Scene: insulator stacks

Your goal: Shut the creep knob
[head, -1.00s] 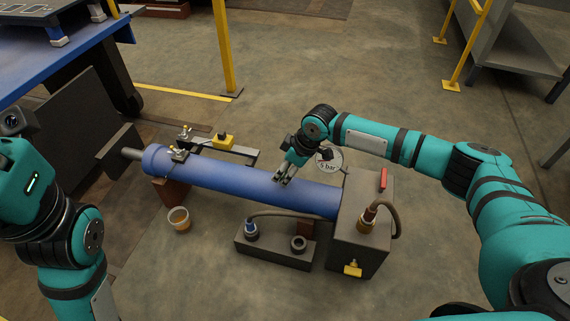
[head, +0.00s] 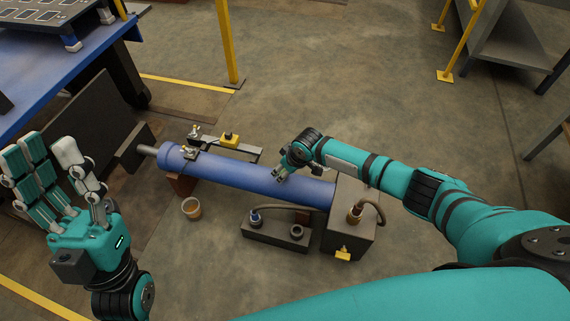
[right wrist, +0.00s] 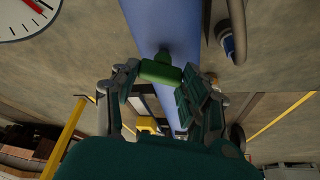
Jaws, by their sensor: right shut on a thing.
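In the right wrist view a green knob (right wrist: 161,71) stands against the blue cylinder and lies between the fingers of my right gripper (right wrist: 158,82). I take it for the creep knob; its setting cannot be read. The gripper is shut on it. In the head view my right gripper (head: 283,175) is at the upper side of the long blue cylinder (head: 232,176), and the knob is hidden or too small to tell. My left gripper (head: 52,168) is at the far left, fingers up and spread, empty and apart from the cylinder.
A grey block (head: 346,235) with a hose and a yellow knob (head: 343,253) stands at the cylinder's right end. A low manifold (head: 275,236) and a small cup (head: 192,208) are in front. A gauge (right wrist: 27,17) shows in the right wrist view. The blue table (head: 70,50) is at left.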

